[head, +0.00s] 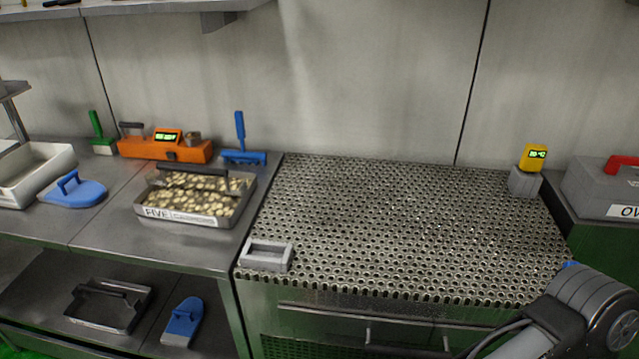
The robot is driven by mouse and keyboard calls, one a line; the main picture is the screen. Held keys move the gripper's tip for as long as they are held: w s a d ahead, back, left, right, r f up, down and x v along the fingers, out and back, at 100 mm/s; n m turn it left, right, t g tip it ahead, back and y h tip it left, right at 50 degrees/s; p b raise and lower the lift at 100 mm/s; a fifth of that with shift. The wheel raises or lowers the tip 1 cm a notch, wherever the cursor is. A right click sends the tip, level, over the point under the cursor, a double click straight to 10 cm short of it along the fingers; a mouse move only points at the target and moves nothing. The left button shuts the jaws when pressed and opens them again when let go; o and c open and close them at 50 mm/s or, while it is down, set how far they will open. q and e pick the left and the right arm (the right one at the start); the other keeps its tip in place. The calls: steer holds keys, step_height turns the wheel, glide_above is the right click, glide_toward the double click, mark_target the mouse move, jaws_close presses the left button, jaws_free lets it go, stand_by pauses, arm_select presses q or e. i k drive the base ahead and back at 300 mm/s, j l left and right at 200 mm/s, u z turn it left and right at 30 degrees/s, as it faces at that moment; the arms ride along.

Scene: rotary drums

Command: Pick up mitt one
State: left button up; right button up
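A blue mitt-like pad with a raised handle (72,191) lies on the metal counter at the left, beside a white tray. A second blue pad of similar look (183,322) lies on the lower shelf, under the counter. No readable label tells me which one is mitt one. Part of my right arm enters at the lower right, over the front corner of the perforated table; its gripper does not show. My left gripper is out of view.
A tray marked FIVE (188,219) holds pale pieces on the counter (105,227). An orange device (165,146), a green brush (100,139) and a blue brush (241,150) stand behind. The perforated table (400,225) is mostly clear, with a grey block (266,254) at its front left.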

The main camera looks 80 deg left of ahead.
mark_target(69, 192)
steer(key=u, duration=3.6)
